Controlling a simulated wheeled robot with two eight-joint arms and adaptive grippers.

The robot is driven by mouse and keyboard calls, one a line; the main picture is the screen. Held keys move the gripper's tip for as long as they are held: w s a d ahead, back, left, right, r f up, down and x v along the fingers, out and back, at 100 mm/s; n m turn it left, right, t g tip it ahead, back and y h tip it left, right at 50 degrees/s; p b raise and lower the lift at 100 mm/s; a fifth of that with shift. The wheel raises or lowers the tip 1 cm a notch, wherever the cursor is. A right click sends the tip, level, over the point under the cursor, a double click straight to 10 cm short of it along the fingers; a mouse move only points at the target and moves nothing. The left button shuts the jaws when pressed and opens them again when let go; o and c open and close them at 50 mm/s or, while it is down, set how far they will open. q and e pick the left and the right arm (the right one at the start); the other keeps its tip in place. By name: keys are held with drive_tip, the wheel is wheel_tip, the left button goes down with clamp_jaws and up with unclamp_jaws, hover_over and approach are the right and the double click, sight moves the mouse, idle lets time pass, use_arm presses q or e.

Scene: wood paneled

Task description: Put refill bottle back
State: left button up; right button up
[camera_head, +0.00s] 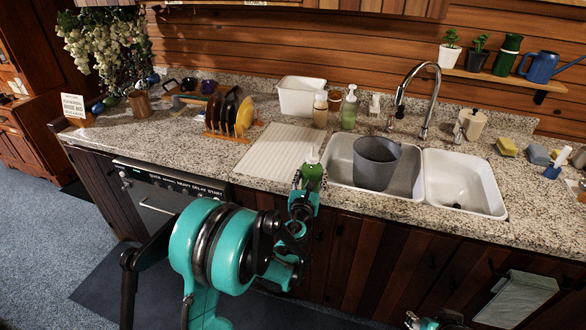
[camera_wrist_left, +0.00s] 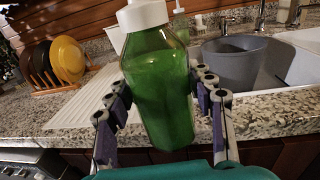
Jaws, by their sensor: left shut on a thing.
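A green refill bottle (camera_wrist_left: 160,90) with a white cap stands upright between the fingers of my left gripper (camera_wrist_left: 163,105) in the left wrist view. The gripper is shut on it. In the head view the bottle (camera_head: 313,172) shows above my left gripper (camera_head: 304,197), at the front edge of the counter near the drainboard and the left side of the sink. The bottle's lower end is hidden by the gripper in the head view. Part of my right arm (camera_head: 425,322) shows at the bottom edge; its fingers are not clear.
A grey bucket (camera_head: 376,165) stands in the left basin of the white sink (camera_head: 463,180). A ribbed white drainboard (camera_head: 278,150) lies left of it. A plate rack (camera_head: 230,112), white tub (camera_head: 300,95), soap bottles (camera_head: 349,108) and a faucet (camera_head: 427,100) stand behind.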

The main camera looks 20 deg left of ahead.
use_arm(q)
drive_tip(key=w+d+r+y+p, duration=0.1)
drive_tip(key=w+d+r+p, duration=0.2)
drive_tip(key=w+r+p, duration=0.35)
use_arm(e)
wheel_tip(320, 180, up, 7)
drive_tip(key=b, duration=0.1)
use_arm(q)
drive_tip(key=shift+n, duration=0.4)
drive_tip(key=shift+w+a+f+b, duration=0.85)
drive_tip(key=shift+a+f, duration=0.6)
drive_tip(key=shift+a, duration=0.35)
drive_tip(key=shift+w+a+f+b, duration=0.75)
drive_tip(key=shift+a+f, duration=0.75)
drive_tip(key=shift+a, duration=0.35)
drive_tip(key=shift+w+a+f+b, duration=0.85)
drive_tip(key=shift+a+f, duration=0.6)
drive_tip(key=shift+a, duration=0.35)
drive_tip(key=shift+s+r, duration=0.1)
use_arm(e)
wheel_tip(320, 180, down, 5)
drive_tip(key=shift+s+r, duration=0.1)
use_arm(q)
drive_tip(key=shift+f, duration=0.25)
drive_tip(key=o, duration=1.5)
drive_tip(key=shift+r, duration=0.1)
use_arm(e)
drive_tip(key=shift+f, duration=0.2)
